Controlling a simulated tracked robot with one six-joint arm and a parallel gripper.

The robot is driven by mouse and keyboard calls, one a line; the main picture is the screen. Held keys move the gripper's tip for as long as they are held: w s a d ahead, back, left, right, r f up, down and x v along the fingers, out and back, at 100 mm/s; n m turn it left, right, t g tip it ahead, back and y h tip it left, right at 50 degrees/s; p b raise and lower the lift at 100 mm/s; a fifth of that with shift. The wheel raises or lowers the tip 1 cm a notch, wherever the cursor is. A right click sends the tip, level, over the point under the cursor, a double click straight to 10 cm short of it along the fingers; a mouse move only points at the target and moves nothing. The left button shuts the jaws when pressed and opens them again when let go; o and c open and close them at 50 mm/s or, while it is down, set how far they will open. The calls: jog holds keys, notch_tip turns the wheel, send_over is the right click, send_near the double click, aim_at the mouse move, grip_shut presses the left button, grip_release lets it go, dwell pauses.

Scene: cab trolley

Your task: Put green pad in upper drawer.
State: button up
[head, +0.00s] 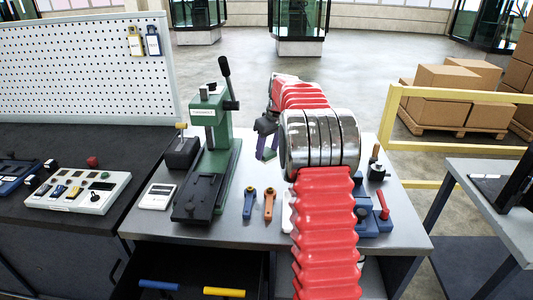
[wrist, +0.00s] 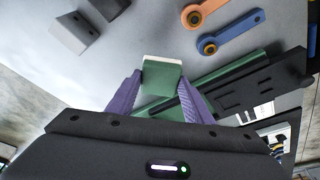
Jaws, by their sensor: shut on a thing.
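My gripper (head: 266,154) is above the grey worktop, between the green press and my red arm. In the wrist view, its two purple fingers (wrist: 160,84) are shut on a green pad (wrist: 161,76) with a pale end edge. The pad is held by its sides and sticks out past the fingertips. In the head view the pad is small and partly hidden by the fingers. A dark open drawer (head: 262,278) shows below the worktop's front edge, with a blue bar and a yellow bar visible there. Its full depth is cut off by the frame.
The green press (head: 214,140) stands left of my gripper. A blue lever (head: 250,203) and an orange lever (head: 269,203) lie on the worktop (head: 232,232). A white device (head: 157,196) lies at left. A blue tool with a red handle (head: 382,210) stands right of my arm.

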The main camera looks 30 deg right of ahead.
jog(key=s+a+r+m, duration=0.1)
jog(key=a+r+m, duration=0.1)
jog(key=a, duration=1.3)
jog(key=a+r+m+h, duration=0.1)
jog(key=a+r+m, duration=0.2)
jog(key=a, duration=1.3)
jog(key=shift+s+a+r, duration=0.15)
jog(key=shift+s+a, duration=0.15)
jog(key=shift+s, duration=0.1)
